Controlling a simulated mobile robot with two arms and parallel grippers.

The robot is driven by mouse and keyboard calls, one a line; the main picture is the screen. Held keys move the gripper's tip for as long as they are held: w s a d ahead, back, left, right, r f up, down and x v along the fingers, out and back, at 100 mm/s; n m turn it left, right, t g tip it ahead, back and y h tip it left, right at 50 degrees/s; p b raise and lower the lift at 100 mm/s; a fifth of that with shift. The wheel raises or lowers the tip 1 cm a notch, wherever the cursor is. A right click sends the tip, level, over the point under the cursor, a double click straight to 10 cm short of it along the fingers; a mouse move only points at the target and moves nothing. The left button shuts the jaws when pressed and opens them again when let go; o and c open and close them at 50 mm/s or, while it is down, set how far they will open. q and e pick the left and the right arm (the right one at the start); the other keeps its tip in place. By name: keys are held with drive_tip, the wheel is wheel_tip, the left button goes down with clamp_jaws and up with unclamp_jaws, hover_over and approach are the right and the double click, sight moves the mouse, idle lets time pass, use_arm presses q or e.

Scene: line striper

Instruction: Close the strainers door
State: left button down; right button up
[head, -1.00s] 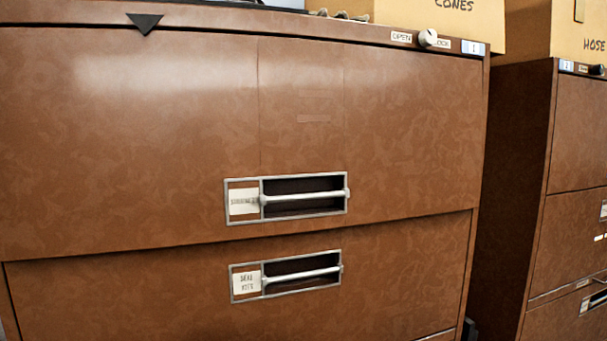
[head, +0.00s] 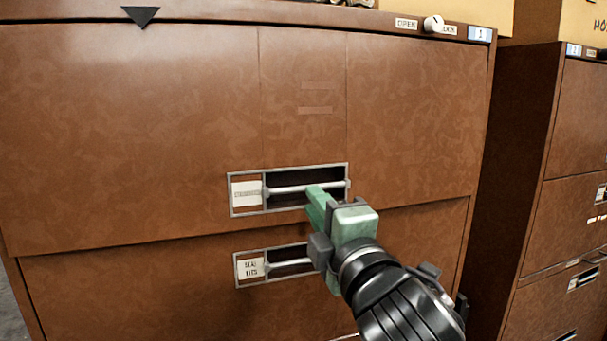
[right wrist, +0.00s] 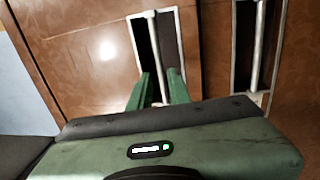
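The strainers door (head: 170,130) is the wide brown upper front of the cabinet. Its label (head: 247,193) has small print I cannot read clearly. Its lower edge looks slightly forward of the front below. A metal bar handle (head: 285,188) crosses its dark recess. My right gripper (head: 318,190) has its green fingertips at the right part of this handle. In the right wrist view the two fingers (right wrist: 160,82) are apart, with the handle bar (right wrist: 153,50) lined up between them; contact is unclear. My left gripper is not in view.
A lower drawer (head: 150,290) with its own labelled handle sits directly beneath. A lock knob (head: 433,24) is on the cabinet's top rail. A second brown cabinet (head: 575,130) stands at the right across a dark gap. Cardboard boxes (head: 465,12) rest on top.

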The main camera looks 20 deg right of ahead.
sight(303, 189)
drive_tip(key=w+p, duration=0.1)
drive_tip(key=w, duration=0.1)
drive_tip(key=w+p, duration=0.1)
drive_tip(key=w, duration=0.1)
drive_tip(key=w+p, duration=0.2)
drive_tip(key=shift+w+a+r, duration=0.15)
drive_tip(key=shift+w+r, duration=0.1)
drive_tip(key=shift+r, duration=0.1)
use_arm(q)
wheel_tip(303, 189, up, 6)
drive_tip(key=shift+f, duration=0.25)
use_arm(e)
drive_tip(key=shift+s, duration=0.15)
drive_tip(key=shift+c, duration=0.3)
clamp_jaws()
